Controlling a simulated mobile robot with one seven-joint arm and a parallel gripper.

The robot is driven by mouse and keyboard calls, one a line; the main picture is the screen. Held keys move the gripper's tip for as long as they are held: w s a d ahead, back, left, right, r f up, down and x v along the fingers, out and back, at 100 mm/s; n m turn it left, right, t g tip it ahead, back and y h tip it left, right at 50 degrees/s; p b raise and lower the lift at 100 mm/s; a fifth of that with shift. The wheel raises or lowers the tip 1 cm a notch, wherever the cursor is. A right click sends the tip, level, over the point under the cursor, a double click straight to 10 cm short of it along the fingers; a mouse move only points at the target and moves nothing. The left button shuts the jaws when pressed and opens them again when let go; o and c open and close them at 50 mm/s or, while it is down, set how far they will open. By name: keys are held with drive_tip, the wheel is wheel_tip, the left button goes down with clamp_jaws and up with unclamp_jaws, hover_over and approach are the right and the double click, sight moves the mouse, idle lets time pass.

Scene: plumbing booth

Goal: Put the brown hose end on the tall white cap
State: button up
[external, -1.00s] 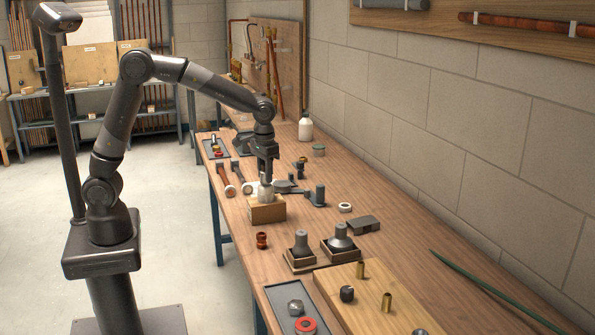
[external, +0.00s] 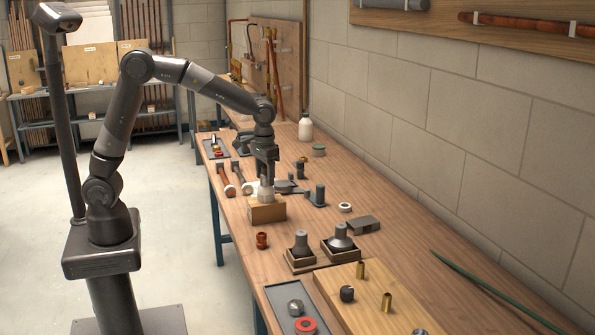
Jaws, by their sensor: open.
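A small brown ribbed fitting (external: 262,240), which looks like the brown hose end, stands on the bench in front of the wooden block. A pale white piece (external: 266,195), which may be the tall white cap, stands upright on the wooden block (external: 266,212). My gripper (external: 266,182) points down right over this pale piece, with its fingertips at its upper part. The gripper is open. Whether the fingers touch the piece cannot be made out, and its top is partly hidden by them.
Two brown-handled tools (external: 226,180) lie left of the block. A grey clamp-like tool (external: 318,196) and a white ring (external: 345,207) lie to its right. A board with brass pieces (external: 386,302) is in front.

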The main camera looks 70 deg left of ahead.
wheel_tip(320, 180, up, 12)
drive_tip(key=shift+f, duration=0.25)
drive_tip(key=shift+s+a+r, duration=0.1)
drive_tip(key=shift+r, duration=0.2)
drive_tip(key=s+a+r+m+t, duration=0.1)
drive_tip(key=s+a+r, duration=0.15)
drive_tip(key=s, duration=0.55)
drive_tip(key=s+a+r+m+t, duration=0.1)
drive_tip(key=s+a+t, duration=0.15)
drive_tip(key=s, duration=0.45)
drive_tip(key=s+a+f+t, duration=0.1)
drive_tip(key=s+a+f, duration=0.1)
drive_tip(key=s, duration=0.5)
drive_tip(key=s+a+f+m+t, duration=0.1)
drive_tip(key=s+f, duration=0.2)
drive_tip(key=s, duration=0.4)
drive_tip(key=shift+a, duration=0.4)
drive_tip(key=shift+o, duration=0.4)
